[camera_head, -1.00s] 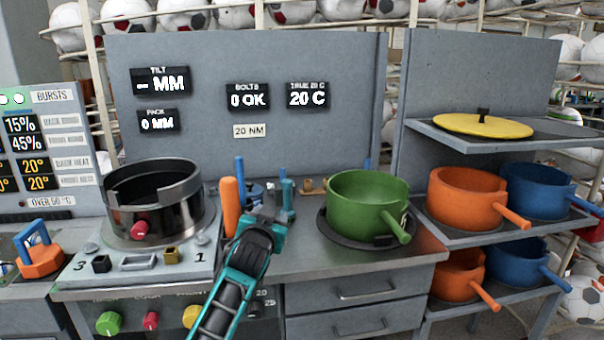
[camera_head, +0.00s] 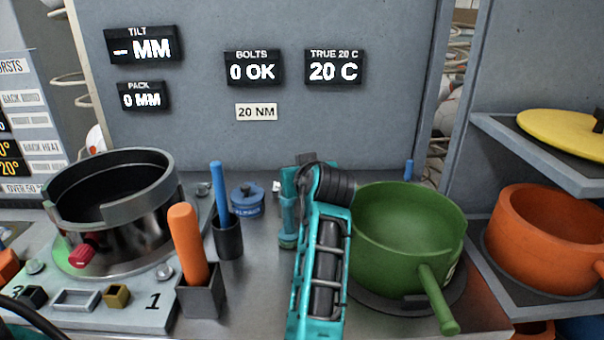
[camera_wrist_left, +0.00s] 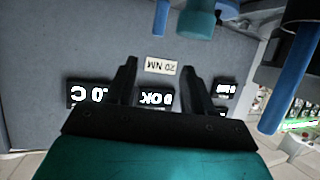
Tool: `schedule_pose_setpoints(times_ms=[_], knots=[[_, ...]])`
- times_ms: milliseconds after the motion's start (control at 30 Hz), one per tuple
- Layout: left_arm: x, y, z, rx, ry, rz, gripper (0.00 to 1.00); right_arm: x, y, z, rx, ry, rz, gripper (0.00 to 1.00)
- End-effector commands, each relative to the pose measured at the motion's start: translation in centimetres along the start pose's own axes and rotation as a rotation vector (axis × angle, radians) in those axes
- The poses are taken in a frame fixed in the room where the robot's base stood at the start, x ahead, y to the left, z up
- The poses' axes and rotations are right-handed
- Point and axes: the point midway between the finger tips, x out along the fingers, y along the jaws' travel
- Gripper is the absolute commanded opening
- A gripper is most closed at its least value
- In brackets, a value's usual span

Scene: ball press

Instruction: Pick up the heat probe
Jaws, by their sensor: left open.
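No label marks the heat probe, so I cannot tell which upright tool it is. A blue rod (camera_head: 219,186) stands in a black cup (camera_head: 228,238). An orange handle (camera_head: 187,243) stands in a dark square holder (camera_head: 201,298). A teal tool (camera_head: 288,212) stands just left of my left arm. In the left wrist view my left gripper (camera_wrist_left: 159,67) is open and empty, facing the back panel. In the head view its fingers are hidden by the arm. A blue rod (camera_wrist_left: 294,65) shows at right in the wrist view, outside the fingers. My right gripper is not in view.
A green pot (camera_head: 410,240) stands close right of my left arm. A dark metal ring (camera_head: 110,220) sits on the press at left. A blue tin (camera_head: 247,200) is behind the black cup. Orange pots and a yellow lid (camera_head: 565,135) are on right shelves.

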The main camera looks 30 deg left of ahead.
Motion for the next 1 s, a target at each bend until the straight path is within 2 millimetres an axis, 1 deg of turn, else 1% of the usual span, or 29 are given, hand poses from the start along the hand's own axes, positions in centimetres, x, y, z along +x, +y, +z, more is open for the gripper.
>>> schedule_pose_setpoints(times_ms=[67, 167, 300, 400, 500, 667, 800, 833, 867, 1000], knots=[[0.4, -0.2, 0.1, -0.005, -0.006, -0.008, 0.52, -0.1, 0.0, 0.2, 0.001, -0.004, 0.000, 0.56], [1.8, -0.1, 0.1, -0.006, -0.007, -0.009, 0.52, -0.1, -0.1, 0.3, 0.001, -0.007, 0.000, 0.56], [4.5, -0.1, 0.1, -0.002, -0.005, -0.008, 0.52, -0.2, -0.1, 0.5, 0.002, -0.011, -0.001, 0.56], [6.1, -0.1, 0.1, -0.001, -0.004, -0.007, 0.52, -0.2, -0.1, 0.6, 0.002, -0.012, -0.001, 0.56], [7.2, -0.1, 0.1, -0.003, -0.004, -0.007, 0.52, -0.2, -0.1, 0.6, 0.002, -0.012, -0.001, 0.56], [7.9, 0.0, 0.2, -0.002, -0.004, -0.006, 0.52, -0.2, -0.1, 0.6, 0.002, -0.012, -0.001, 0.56], [9.3, 0.3, 0.7, -0.001, -0.005, -0.006, 0.52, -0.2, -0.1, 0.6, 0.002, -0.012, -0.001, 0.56], [10.0, 0.4, 1.2, -0.003, -0.004, -0.006, 0.52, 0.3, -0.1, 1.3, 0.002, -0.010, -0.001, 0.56], [10.4, 0.5, 1.4, -0.003, -0.003, -0.006, 0.52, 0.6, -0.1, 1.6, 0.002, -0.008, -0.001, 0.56], [12.1, 0.6, 1.4, -0.005, -0.002, -0.006, 0.52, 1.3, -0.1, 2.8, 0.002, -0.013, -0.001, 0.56]])
